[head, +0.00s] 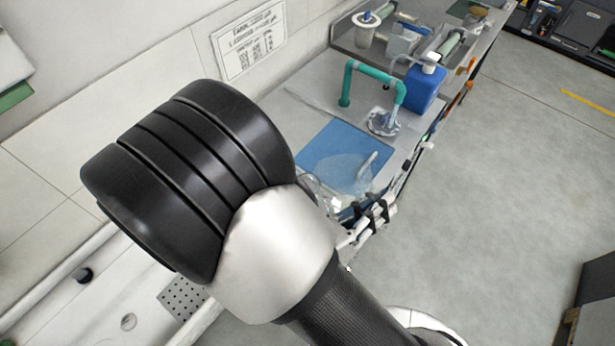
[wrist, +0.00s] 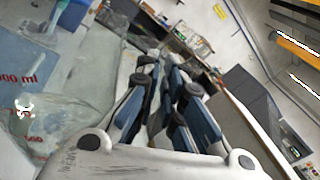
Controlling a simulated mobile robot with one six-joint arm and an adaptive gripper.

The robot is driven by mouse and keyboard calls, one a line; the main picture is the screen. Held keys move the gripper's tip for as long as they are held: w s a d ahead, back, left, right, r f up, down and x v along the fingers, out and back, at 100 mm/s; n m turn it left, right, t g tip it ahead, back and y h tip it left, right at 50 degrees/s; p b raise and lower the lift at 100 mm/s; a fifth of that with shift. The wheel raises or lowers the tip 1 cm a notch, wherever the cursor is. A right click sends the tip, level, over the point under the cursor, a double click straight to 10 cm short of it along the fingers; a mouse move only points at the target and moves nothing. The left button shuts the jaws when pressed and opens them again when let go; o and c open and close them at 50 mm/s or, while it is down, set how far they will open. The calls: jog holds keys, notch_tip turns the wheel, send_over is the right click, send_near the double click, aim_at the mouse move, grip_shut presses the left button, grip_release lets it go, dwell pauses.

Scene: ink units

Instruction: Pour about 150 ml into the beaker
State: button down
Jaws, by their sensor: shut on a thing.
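A clear vessel (head: 345,176) with a pale curved part at its right shows over the blue mat (head: 322,142) in the head view. In the wrist view a clear jug (wrist: 75,110) with red volume marks is close at the left, beside my gripper. My gripper (wrist: 165,105) has its dark blue fingers close together, shut on what seems to be this jug's handle; the fingers hide the grip itself. In the head view my gripper (head: 372,215) is at the bench's front edge, partly behind my arm. I cannot make out a separate beaker or the liquid level.
A teal bent pipe (head: 376,80) and a blue bottle (head: 425,88) with a white top stand behind the mat. A grey tray (head: 370,45) with labware is farther back. A sink (head: 120,315) is at lower left. The floor (head: 490,170) at right is clear.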

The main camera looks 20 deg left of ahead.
aim_at(363, 184)
jog(key=shift+w+a+r+n, duration=0.3)
jog(key=shift+a+r+n, duration=0.05)
jog(key=shift+r+n, duration=0.05)
jog(key=a+n+p, duration=0.1)
jog(key=w+a+r+n+p, duration=0.1)
jog(key=w+a+n, duration=0.1)
jog(key=shift+r+n+p, duration=0.25)
jog(key=shift+n+p, duration=0.15)
jog(key=shift+w+a+r+n+p, duration=0.1)
jog(key=shift+w+a+n+p, duration=0.15)
jog(key=shift+w+a+n, duration=0.25)
jog(key=shift+w+a+r+n+p, duration=0.1)
jog(key=shift+w+a+n+p, duration=0.15)
jog(key=shift+n, duration=0.35)
jog(key=shift+a, duration=0.2)
jog(key=shift+w+a+r+n+p, duration=0.1)
jog(key=shift+w+a+n+p, duration=0.25)
jog(key=shift+w+a+n, duration=0.55)
jog(key=shift+s+a+n+p, duration=0.1)
jog(key=shift+a+n+p, duration=0.2)
jog(key=shift+n+p, duration=0.6)
jog(key=shift+d, duration=0.1)
